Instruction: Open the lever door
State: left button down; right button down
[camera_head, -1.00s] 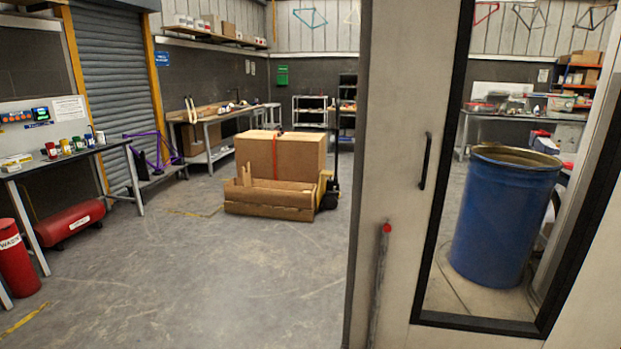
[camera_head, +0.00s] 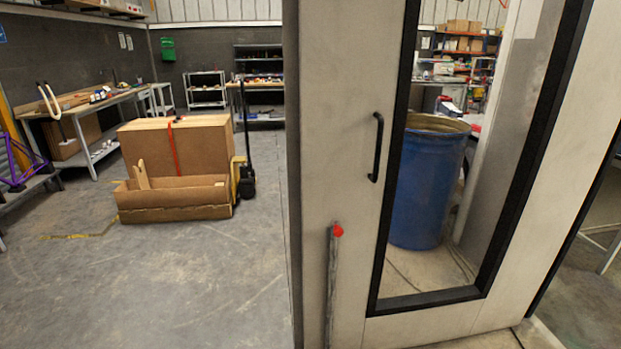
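A pale door (camera_head: 345,110) with a tall black-framed window stands right of the middle in the head view. A black upright bar handle (camera_head: 377,147) is fixed on it, left of the window. A grey upright lever (camera_head: 332,285) with a red tip (camera_head: 338,231) stands lower down, left of the handle. The lever's lower end is cut off by the picture's edge. Whether the door is fully shut, I cannot tell. Neither of my grippers shows.
A blue drum (camera_head: 428,185) stands behind the window. Cardboard boxes (camera_head: 190,145) sit by a yellow pallet truck (camera_head: 241,180) at left. A workbench (camera_head: 90,105) lines the left wall. The concrete floor (camera_head: 190,295) at lower left is clear.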

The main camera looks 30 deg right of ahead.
aim_at(348, 65)
jog(key=z, duration=0.95)
jog(key=i, duration=0.85)
jog(key=z, duration=0.95)
